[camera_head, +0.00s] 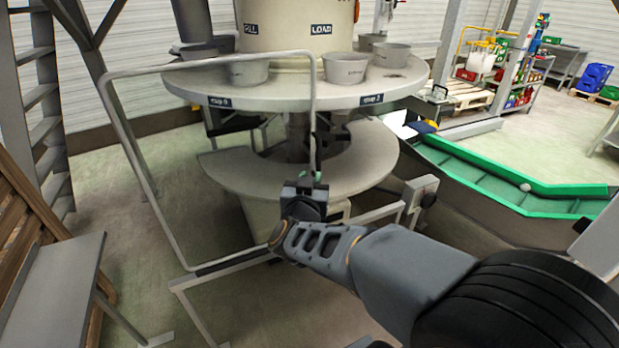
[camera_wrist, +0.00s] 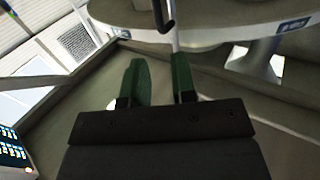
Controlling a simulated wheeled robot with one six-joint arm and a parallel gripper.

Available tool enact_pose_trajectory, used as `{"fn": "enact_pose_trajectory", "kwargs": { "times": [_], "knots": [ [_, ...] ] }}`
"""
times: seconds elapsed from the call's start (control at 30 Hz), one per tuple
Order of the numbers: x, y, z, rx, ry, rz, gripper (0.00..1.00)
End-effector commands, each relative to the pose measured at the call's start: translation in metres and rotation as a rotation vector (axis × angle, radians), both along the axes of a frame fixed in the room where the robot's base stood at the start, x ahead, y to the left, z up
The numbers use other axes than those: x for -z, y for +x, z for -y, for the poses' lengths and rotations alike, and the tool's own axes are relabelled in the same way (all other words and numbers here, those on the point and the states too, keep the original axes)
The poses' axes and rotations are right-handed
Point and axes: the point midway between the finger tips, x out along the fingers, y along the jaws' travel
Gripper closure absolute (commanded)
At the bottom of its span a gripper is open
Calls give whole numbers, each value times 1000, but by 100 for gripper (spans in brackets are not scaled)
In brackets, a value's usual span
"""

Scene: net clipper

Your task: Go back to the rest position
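My gripper (camera_head: 308,178) is in the middle of the head view, in front of the round machine and close to the grey tubular guard frame (camera_head: 312,90). In the wrist view, the two green fingers of my gripper (camera_wrist: 158,72) stand apart with only floor showing between them, so it is open and empty. A dark rounded bar end (camera_wrist: 165,22) shows just beyond the fingertips in the wrist view. I cannot tell whether the gripper touches the frame. My arm reaches in from the lower right.
The round machine has an upper disc (camera_head: 285,98) carrying grey cups (camera_head: 347,68) and a lower ring (camera_head: 240,172). A green-edged trough (camera_head: 500,178) lies to the right. A grey bench (camera_head: 55,290) and wooden slats (camera_head: 20,225) stand at left. Floor between them is clear.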

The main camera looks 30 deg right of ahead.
Motion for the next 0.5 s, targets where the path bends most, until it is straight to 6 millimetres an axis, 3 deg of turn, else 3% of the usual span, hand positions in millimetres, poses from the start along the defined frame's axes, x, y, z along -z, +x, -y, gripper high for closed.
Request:
{"fn": "enact_pose_trajectory", "kwargs": {
  "times": [0.5],
  "knots": [
    [3, 1, -2, -11, 31, 3, 75]
  ]
}}
